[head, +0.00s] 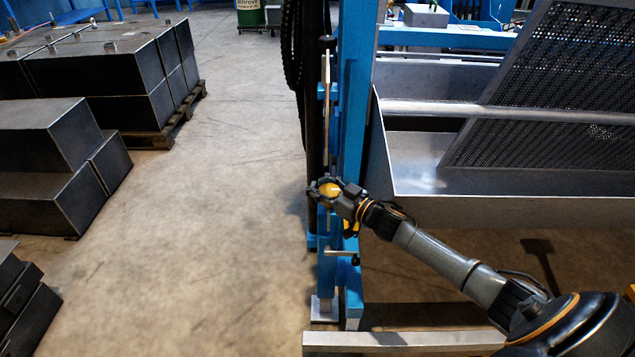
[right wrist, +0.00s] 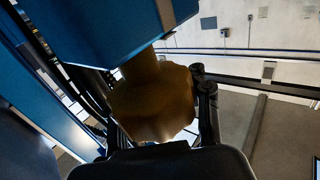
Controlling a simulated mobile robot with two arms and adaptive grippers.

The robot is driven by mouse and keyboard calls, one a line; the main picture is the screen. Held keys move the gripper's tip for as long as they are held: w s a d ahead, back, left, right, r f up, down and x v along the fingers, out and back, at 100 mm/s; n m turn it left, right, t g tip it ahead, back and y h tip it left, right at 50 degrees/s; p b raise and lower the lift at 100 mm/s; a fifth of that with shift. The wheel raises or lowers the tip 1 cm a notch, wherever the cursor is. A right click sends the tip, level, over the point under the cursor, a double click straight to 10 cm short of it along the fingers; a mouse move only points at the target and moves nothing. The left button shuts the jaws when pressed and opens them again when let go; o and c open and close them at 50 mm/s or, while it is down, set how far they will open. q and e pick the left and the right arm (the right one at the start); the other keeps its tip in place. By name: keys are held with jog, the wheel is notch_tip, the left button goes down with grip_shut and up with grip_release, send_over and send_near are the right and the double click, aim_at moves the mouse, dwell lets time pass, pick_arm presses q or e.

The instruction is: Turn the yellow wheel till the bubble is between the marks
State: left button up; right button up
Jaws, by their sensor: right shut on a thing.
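The yellow wheel (head: 331,189) sits low on the blue upright frame (head: 354,120), at the middle of the head view. My right gripper (head: 328,190) is closed around the wheel. In the right wrist view the wheel (right wrist: 152,103) looks brown-yellow with a scalloped edge, on a short stem below a blue beam (right wrist: 110,30). The fingers of my right gripper (right wrist: 155,110) are on both sides of it, the right finger touching or very near its edge. I cannot make out the bubble or the marks in either view. My left gripper is not in view.
A grey metal trough (head: 480,211) with a perforated sieve panel (head: 560,90) stands right of the frame. Black hoses (head: 291,45) hang beside the upright. Dark metal blocks on a pallet (head: 150,138) stand at the left. The concrete floor (head: 225,180) between is clear.

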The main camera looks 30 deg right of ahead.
jog(key=shift+s+f, duration=0.15)
jog(key=shift+f, duration=0.25)
jog(key=o, duration=1.2)
jog(key=shift+r, duration=0.1)
jog(key=shift+o, duration=0.2)
jog(key=shift+r, duration=0.1)
jog(key=shift+h, duration=0.3)
